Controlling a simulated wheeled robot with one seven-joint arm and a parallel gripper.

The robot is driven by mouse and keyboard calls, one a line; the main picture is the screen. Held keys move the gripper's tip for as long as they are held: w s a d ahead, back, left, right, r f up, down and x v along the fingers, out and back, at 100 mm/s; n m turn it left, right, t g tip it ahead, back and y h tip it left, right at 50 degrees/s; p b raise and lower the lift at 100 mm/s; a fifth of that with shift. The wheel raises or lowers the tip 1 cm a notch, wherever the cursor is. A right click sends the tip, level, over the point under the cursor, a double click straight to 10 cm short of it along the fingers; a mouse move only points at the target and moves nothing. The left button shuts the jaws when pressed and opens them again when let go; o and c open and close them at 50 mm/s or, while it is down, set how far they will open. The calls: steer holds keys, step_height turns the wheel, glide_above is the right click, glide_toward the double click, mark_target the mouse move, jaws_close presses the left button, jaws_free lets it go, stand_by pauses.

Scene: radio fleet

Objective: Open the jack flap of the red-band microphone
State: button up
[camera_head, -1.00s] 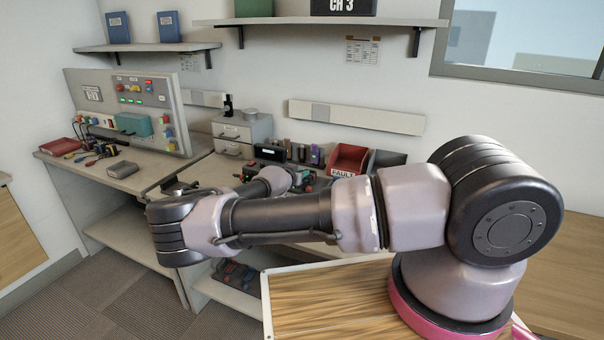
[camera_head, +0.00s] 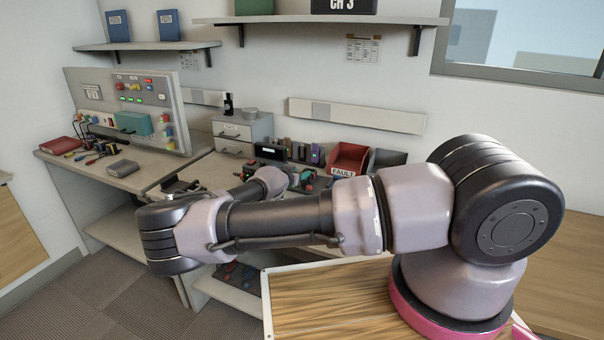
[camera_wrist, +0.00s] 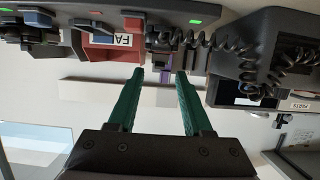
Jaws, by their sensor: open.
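My gripper (camera_wrist: 160,72) shows in the wrist view, with two green fingers apart and nothing between them. In the head view my arm mostly hides it. The wrist view looks upside down. Past the fingertips is a small dark item with a purple part (camera_wrist: 165,75), and black coiled cords (camera_wrist: 215,40) run at the top. In the head view several small dark units with coloured parts (camera_head: 301,153) stand at the back of the bench. I cannot tell which thing is the red-band microphone, and no jack flap can be made out.
A red bin marked FAULT (camera_head: 348,157) stands at the back of the bench and also shows in the wrist view (camera_wrist: 100,52). A black box (camera_wrist: 255,75) is at right there. A drawer unit (camera_head: 241,133) and an upright test panel (camera_head: 140,100) stand further left.

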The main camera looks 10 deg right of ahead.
steer(key=v, duration=0.8)
steer(key=shift+s, duration=0.25)
